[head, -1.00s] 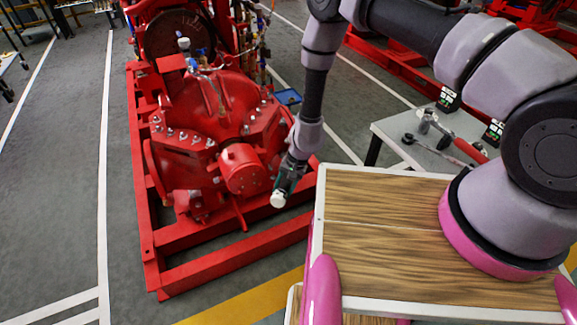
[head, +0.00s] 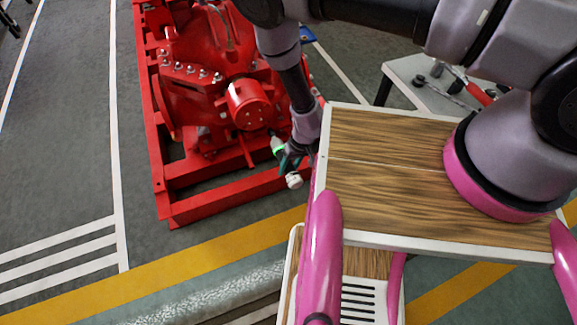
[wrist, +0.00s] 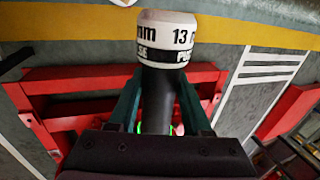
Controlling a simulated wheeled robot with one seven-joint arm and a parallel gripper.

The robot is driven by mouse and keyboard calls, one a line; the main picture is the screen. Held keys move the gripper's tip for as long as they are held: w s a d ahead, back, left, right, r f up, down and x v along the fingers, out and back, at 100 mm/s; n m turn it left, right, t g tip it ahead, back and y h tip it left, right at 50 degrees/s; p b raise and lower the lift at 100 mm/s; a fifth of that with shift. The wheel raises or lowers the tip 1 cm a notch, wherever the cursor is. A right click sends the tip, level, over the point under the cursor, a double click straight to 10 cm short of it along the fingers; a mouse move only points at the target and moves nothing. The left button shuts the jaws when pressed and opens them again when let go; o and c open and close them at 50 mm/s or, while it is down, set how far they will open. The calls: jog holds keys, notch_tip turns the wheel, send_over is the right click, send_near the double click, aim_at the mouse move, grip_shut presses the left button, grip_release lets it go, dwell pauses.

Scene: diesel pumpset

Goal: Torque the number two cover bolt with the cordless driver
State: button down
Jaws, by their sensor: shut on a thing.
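My gripper (head: 288,158) is shut on the cordless driver, beside the red pumpset's lower right side in the head view. The driver's green and pale part (head: 278,147) shows on one side of the jaws, and its white end (head: 293,181) on the other. In the wrist view, the driver's white cap (wrist: 167,30) reads "13 mm", and its dark grip (wrist: 156,95) is between the teal fingers. The pump cover (head: 190,95) carries a row of several silver bolts (head: 190,70), up and left of my gripper. I cannot tell which is number two.
The red base frame (head: 235,195) runs below and left of my gripper. A red round-ended housing (head: 250,105) juts out close to the driver. A grey side table (head: 400,75) with hand tools stands at the right. The floor at left is open.

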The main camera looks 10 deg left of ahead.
jog(key=shift+s+d+f, duration=0.25)
jog(key=shift+s+d, duration=0.25)
jog(key=shift+d, duration=0.05)
jog(key=shift+w+a+r, duration=0.1)
jog(key=shift+w+a, duration=0.35)
jog(key=shift+w, duration=0.25)
jog(key=shift+w+a+f, duration=0.1)
jog(key=shift+w+a, duration=0.35)
jog(key=shift+w, duration=0.25)
jog(key=shift+w+a+r, duration=0.1)
jog(key=shift+w+a, duration=0.35)
jog(key=shift+w, duration=0.35)
jog(key=shift+r, duration=0.15)
jog(key=shift+w+a, duration=0.5)
jog(key=shift+w, duration=0.1)
dwell(1.3)
jog(key=shift+s+d, duration=0.5)
jog(key=shift+s, duration=0.25)
jog(key=shift+s+d, duration=0.45)
jog(key=shift+s, duration=0.35)
jog(key=shift+s+d, duration=0.5)
jog(key=shift+s, duration=0.25)
